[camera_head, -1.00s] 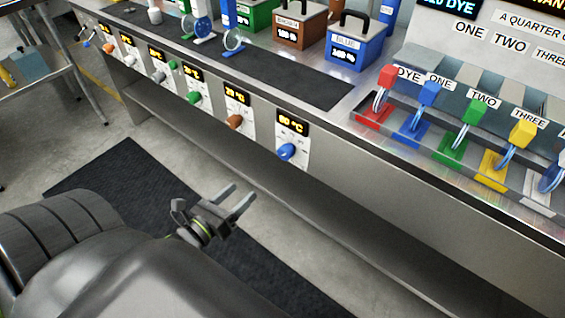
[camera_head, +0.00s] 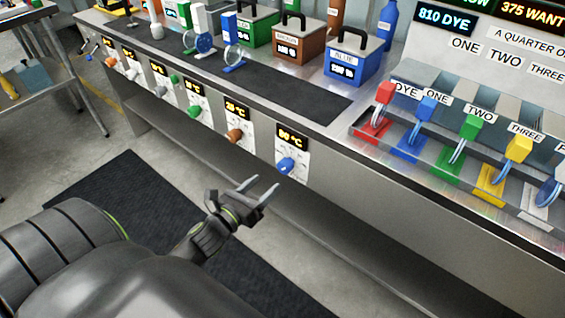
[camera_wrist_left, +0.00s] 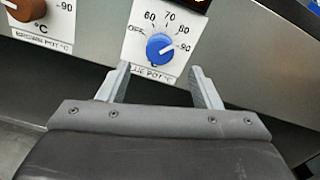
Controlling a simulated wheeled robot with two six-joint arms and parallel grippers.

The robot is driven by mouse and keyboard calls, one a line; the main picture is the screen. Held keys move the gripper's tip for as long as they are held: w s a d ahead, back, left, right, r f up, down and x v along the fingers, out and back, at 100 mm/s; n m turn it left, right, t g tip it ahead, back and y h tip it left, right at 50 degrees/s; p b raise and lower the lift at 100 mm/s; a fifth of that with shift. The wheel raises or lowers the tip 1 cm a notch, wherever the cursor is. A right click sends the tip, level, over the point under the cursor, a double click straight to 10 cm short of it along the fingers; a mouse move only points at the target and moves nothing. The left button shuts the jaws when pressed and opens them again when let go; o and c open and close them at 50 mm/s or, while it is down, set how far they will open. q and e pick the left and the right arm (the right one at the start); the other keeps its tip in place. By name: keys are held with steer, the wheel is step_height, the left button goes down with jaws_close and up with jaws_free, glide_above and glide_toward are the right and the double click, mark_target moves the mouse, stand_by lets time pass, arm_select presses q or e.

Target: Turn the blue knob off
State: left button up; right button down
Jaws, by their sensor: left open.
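The blue knob (camera_head: 286,165) sits on a white dial plate under a small display on the bench's front panel. In the left wrist view the blue knob (camera_wrist_left: 159,46) shows marks OFF, 60, 70, 80 and 90 around it, and its white pointer is turned to the right, toward the 80 to 90 side. My left gripper (camera_head: 263,190) is open and empty, below and left of the knob, apart from it. In the left wrist view its two fingers (camera_wrist_left: 160,86) straddle the space below the knob. My right gripper is not in view.
A brown knob (camera_head: 235,135) is left of the blue one, with more knobs further left. The blue pot (camera_head: 352,68) stands on the bench above. Colored levers (camera_head: 470,128) line the right side. A dark mat (camera_head: 130,180) lies on the floor.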

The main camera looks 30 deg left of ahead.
mark_target(282, 169)
arm_select(q)
steer(key=w, duration=0.3)
steer(key=w+p, duration=0.1)
steer(key=w, duration=0.2)
steer(key=w+p, duration=0.1)
steer(key=w, duration=0.1)
steer(key=shift+w+d, duration=0.35)
steer(key=shift+w, duration=0.05)
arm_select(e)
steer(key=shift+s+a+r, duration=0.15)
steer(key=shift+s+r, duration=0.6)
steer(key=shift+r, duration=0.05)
arm_select(q)
steer(key=c, duration=1)
